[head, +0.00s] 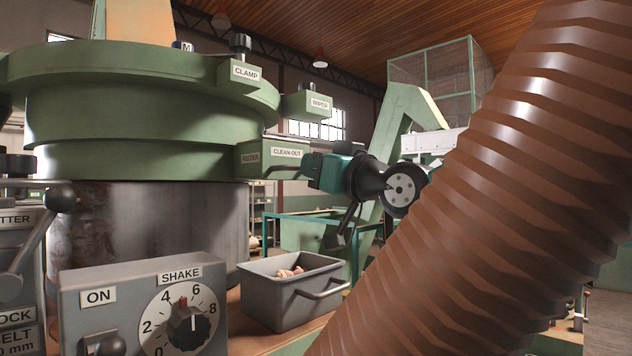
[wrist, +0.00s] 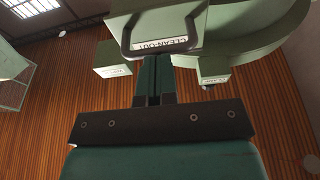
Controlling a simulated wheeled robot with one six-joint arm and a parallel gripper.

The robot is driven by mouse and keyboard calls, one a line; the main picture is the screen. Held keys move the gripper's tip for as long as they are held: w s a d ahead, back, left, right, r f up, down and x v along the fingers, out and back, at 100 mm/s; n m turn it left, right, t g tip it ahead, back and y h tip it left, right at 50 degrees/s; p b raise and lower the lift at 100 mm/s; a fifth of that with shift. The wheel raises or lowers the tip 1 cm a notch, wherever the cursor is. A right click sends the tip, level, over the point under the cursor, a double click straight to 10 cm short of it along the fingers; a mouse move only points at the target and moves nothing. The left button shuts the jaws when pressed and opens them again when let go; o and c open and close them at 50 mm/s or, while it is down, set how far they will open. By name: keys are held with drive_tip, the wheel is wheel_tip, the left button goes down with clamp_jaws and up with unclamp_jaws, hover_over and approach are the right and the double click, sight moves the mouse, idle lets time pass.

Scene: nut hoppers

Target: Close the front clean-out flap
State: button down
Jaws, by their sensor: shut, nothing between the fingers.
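The green spout labelled CLEAN-OUT (head: 272,156) juts from the right side of the round green machine. In the wrist view the CLEAN-OUT label (wrist: 173,44) shows upside down on its pale green face, with a dark looped handle (wrist: 127,35) around it. My gripper (head: 312,165) is at the right end of the spout in the head view. In the wrist view my gripper (wrist: 159,58) has its fingers together and empty, their tips at the label and between the handle's sides. I cannot tell whether they touch, or how far the flap stands open.
A grey bin (head: 285,305) with pinkish pieces stands on the bench below the spout. A control box with a SHAKE dial (head: 187,326) is at the front left. A WIPER block (head: 308,106) sits above the spout. A thick brown ribbed hose (head: 480,190) covers the right side.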

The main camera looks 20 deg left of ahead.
drive_tip(key=shift+r, duration=0.1)
idle(0.3)
drive_tip(key=r+b+v, duration=0.1)
drive_tip(key=b+v, duration=0.2)
drive_tip(key=v, duration=0.3)
drive_tip(key=r+b+v, duration=0.1)
drive_tip(key=b+v, duration=0.2)
drive_tip(key=v, duration=0.4)
drive_tip(key=shift+d+r, duration=0.25)
drive_tip(key=shift+r, duration=0.3)
drive_tip(key=s+d+f+m+g+h, duration=0.1)
drive_tip(key=s+d+f+h, duration=0.2)
drive_tip(key=f, duration=0.4)
drive_tip(key=s+d+f+m+h, duration=0.1)
drive_tip(key=d+f+m+h, duration=0.15)
drive_tip(key=d+f, duration=0.35)
drive_tip(key=s+d+f+m+g+h, duration=0.15)
drive_tip(key=f+h, duration=0.25)
drive_tip(key=f, duration=0.4)
drive_tip(key=s+d+f+m+g+h, duration=0.1)
drive_tip(key=s+d+f+g+h, duration=0.4)
drive_tip(key=s+d+f, duration=0.9)
drive_tip(key=s+f, duration=0.2)
drive_tip(key=s, duration=0.1)
